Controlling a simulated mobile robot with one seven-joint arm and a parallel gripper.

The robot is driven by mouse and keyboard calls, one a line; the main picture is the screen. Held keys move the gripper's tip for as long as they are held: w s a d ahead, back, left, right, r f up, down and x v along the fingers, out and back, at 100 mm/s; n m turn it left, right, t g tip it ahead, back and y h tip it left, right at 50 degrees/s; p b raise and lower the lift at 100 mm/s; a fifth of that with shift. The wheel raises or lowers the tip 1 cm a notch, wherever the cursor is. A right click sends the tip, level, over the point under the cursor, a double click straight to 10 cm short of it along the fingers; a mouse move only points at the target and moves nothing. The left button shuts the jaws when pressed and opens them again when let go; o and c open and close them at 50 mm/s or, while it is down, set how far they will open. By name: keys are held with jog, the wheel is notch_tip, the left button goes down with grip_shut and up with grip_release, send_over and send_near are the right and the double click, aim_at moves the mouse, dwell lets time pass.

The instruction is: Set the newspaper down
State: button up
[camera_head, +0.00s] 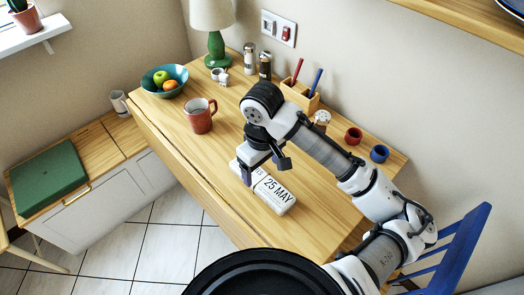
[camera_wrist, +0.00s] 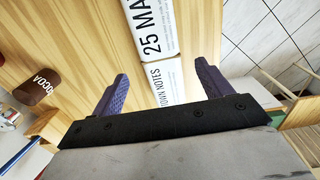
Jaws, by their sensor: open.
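The newspaper (camera_head: 275,195) is a white bundle printed "25 MAY" that lies on the wooden table (camera_head: 165,115). In the wrist view the newspaper (camera_wrist: 150,28) runs up the middle, with "25 MA" and "TOWN NOTES" readable; its near end is hidden behind my gripper's palm. My gripper (camera_head: 265,172) is over the newspaper and hides part of it in the head view. In the wrist view the fingers of my gripper (camera_wrist: 161,70) are wide apart, one on each side of the newspaper, with gaps showing between them and it.
A reddish mug (camera_head: 200,118) stands left of my gripper. A fruit bowl (camera_head: 164,82), a green lamp (camera_head: 216,45) and a wooden pen holder (camera_head: 300,95) stand farther back. Bare tabletop lies around the newspaper.

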aim_at(262, 180)
notch_tip(262, 180, up, 6)
jog(key=shift+r, duration=0.25)
